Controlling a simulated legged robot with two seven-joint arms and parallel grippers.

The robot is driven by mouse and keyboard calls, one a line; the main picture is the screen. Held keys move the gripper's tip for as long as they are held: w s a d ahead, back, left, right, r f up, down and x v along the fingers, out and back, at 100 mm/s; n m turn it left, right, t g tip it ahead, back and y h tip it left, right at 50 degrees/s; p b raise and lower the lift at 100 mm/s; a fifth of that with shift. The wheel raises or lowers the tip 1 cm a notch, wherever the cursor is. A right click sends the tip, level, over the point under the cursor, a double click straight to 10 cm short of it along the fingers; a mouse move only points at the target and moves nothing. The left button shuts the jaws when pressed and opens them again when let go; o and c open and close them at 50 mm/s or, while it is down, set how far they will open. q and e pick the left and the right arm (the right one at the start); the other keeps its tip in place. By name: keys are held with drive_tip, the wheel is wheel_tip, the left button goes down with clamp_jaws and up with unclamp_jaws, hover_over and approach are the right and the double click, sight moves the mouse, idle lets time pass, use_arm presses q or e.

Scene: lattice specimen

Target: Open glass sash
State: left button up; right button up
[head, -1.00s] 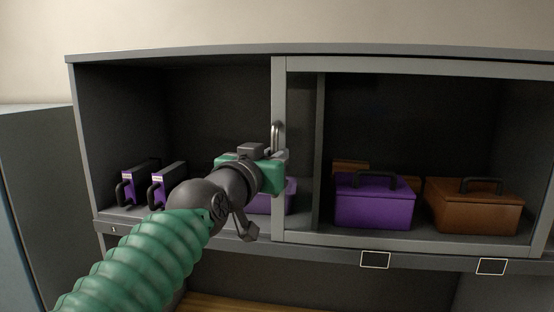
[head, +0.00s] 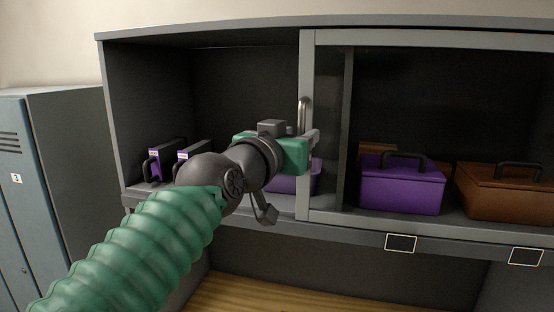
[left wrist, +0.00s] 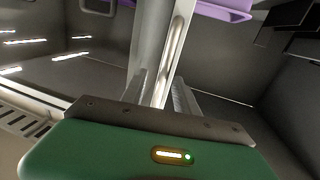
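The glass sash (head: 307,175) is a grey-framed pane over the right part of the wall cabinet. The left part of the cabinet front is uncovered. A curved metal handle (head: 303,112) stands on the sash's left upright. My left gripper (head: 313,142) is at the lower part of this handle, in front of the upright. In the left wrist view, its two fingers (left wrist: 163,95) stand close on both sides of the pale handle bar (left wrist: 174,52) and appear shut on it. The fingertip contact is partly hidden. My right gripper is not in view.
Behind the glass sit a purple box (head: 402,187) and a brown box (head: 510,192). Purple binders (head: 162,163) stand in the uncovered left part. Another purple box (head: 300,181) is partly behind my gripper. A blue-grey locker (head: 25,190) stands at left, a wooden surface (head: 250,297) below.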

use_arm(q)
drive_tip(key=b+v, duration=0.6)
drive_tip(key=v, duration=0.7)
drive_tip(key=shift+s+a, duration=0.25)
drive_tip(key=shift+s, duration=0.05)
drive_tip(key=shift+d, duration=0.1)
drive_tip(key=w+a+f+n+g+y+b, duration=0.1)
drive_tip(key=w+a+f+g+y, duration=0.15)
drive_tip(key=f, duration=1.05)
drive_tip(key=w+a+f+n+g+y, duration=0.15)
drive_tip(key=a+f, duration=0.25)
drive_tip(key=f, duration=0.8)
drive_tip(key=w+a+f+n+g+y+b, duration=0.1)
drive_tip(key=w+a+f+g+y, duration=0.15)
drive_tip(key=f, duration=1.05)
drive_tip(key=s+a+f+g, duration=0.2)
drive_tip(key=s+f, duration=0.4)
drive_tip(key=f, duration=0.4)
drive_tip(key=s+a+f+n+g+y, duration=0.1)
drive_tip(key=s+a+f, duration=0.4)
drive_tip(key=f, duration=0.5)
drive_tip(key=s+a+f+n+g+y+b, duration=0.1)
drive_tip(key=s+a+f+g, duration=0.2)
drive_tip(key=s+f, duration=0.6)
drive_tip(key=shift+a+f+g, duration=0.35)
drive_tip(key=shift+a+f, duration=0.05)
drive_tip(key=shift+f, duration=0.35)
